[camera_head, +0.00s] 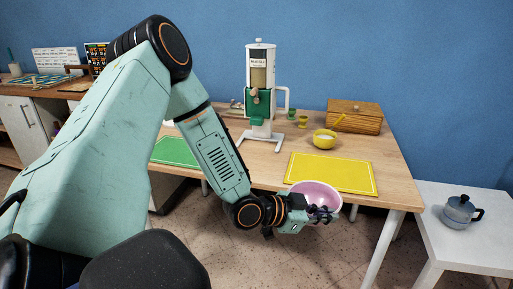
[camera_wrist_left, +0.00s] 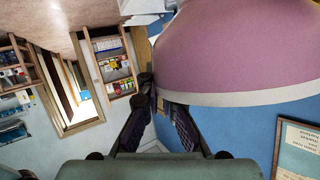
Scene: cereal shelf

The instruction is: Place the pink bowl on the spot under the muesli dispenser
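The pink bowl (camera_head: 318,190) is in the air at the front edge of the table, its open side facing up. My left gripper (camera_head: 318,214) is shut on its near rim. In the left wrist view the bowl (camera_wrist_left: 235,50) fills the upper right, with its pale rim at the fingers (camera_wrist_left: 162,104). The bowl hides part of one finger. The muesli dispenser (camera_head: 262,62), white with a green middle, stands at the back of the table. Its white forked base (camera_head: 262,134) has an empty spot between its legs. My right gripper is not in view.
A yellow mat (camera_head: 330,174) lies on the table (camera_head: 388,172) just behind the bowl. A yellow bowl (camera_head: 324,140), small cups (camera_head: 303,122) and a wooden box (camera_head: 355,117) stand right of the dispenser. A green mat (camera_head: 176,151) lies left, partly behind my arm. A moka pot (camera_head: 460,212) stands on a white side table.

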